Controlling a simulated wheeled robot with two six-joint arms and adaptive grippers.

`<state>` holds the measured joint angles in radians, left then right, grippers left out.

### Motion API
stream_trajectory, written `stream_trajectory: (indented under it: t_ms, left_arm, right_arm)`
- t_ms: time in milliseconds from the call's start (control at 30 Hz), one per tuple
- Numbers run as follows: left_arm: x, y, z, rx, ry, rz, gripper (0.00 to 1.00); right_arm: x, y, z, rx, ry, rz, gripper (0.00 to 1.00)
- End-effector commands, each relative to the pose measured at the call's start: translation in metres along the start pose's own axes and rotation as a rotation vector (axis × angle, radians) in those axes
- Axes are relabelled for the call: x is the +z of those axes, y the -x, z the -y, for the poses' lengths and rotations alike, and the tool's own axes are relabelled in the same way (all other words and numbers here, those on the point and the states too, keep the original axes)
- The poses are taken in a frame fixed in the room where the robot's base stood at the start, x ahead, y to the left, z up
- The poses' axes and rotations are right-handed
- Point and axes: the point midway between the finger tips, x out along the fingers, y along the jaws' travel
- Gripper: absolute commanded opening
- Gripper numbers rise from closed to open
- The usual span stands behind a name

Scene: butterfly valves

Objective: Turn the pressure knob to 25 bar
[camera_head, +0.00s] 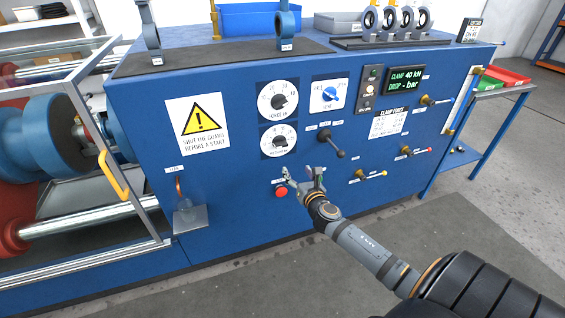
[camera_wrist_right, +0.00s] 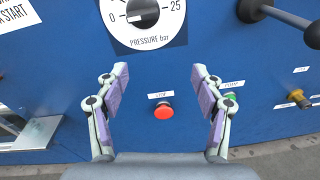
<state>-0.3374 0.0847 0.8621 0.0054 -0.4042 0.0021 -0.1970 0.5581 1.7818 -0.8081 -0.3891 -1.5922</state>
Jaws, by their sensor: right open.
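The pressure knob (camera_head: 279,142) is a black knob on a round white dial, below a similar dial on the blue machine's front. In the right wrist view the pressure knob (camera_wrist_right: 143,12) is at the top edge, partly cut off, with 0 at its left and 25 at its right. A light mark on the knob lies on its left side, toward the 0. My right gripper (camera_head: 304,178) is open and empty, below and slightly right of the dial, apart from the knob. Its spread fingers (camera_wrist_right: 159,85) frame the red stop button. My left gripper is out of view.
A red stop button (camera_head: 281,191) sits just below the dial, close to my right gripper. A black-knobbed lever (camera_head: 332,143) sticks out right of the dial. A guard frame (camera_head: 125,185) is at left.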

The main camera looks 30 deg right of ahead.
Motion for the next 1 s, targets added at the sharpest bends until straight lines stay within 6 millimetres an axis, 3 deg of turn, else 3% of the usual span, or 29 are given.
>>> stream_trajectory:
  t_ms: [100, 200, 367, 600, 800, 1000]
  left_arm:
    - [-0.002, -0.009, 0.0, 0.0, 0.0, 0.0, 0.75]
    - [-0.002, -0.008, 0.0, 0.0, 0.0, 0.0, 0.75]
    - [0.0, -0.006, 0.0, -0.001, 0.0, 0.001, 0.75]
    - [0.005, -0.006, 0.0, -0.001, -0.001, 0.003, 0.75]
    - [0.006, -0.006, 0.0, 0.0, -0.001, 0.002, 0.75]
    - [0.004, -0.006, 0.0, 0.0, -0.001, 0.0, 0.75]
  right_arm:
    - [0.031, 0.002, -0.019, 0.04, 0.154, 0.085, 0.68]
    - [0.039, 0.003, -0.023, 0.044, 0.183, 0.1, 0.68]
    - [0.041, -0.01, -0.023, 0.04, 0.178, 0.099, 0.68]
    - [0.045, -0.06, -0.026, 0.04, 0.172, 0.097, 0.68]
    - [0.047, -0.092, -0.027, 0.041, 0.173, 0.096, 0.68]
    - [0.047, -0.102, -0.028, 0.043, 0.175, 0.094, 0.68]
